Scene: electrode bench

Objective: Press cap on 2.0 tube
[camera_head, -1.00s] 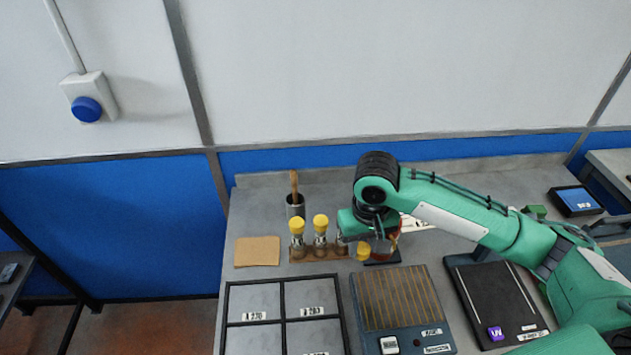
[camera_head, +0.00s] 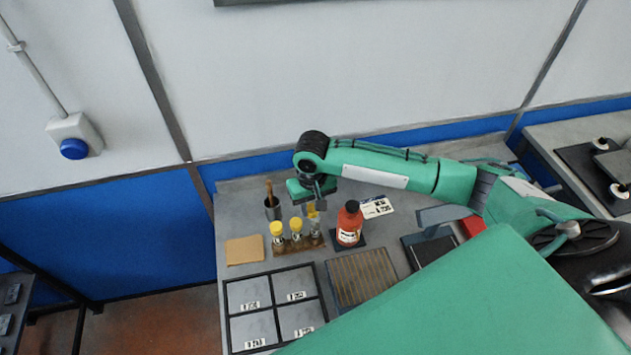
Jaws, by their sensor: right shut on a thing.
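A small tube rack (camera_head: 290,250) holds a row of short clear tubes. The left tube (camera_head: 279,241) and the middle tube (camera_head: 297,237) wear yellow caps. The right tube (camera_head: 316,231) stands directly under my right gripper (camera_head: 313,204). My right gripper points down and is shut on a yellow cap (camera_head: 313,214) at the mouth of this tube. I cannot tell whether the cap is seated or just above it. The tube labels are too small to read. My left gripper is out of view.
A red-brown bottle with a dark cap (camera_head: 349,224) stands close right of the rack. A dark cup with a wooden-handled tool (camera_head: 272,208) stands behind left. A tan pad (camera_head: 244,250), a framed compartment tray (camera_head: 228,311) and a striped plate (camera_head: 362,277) lie around the rack.

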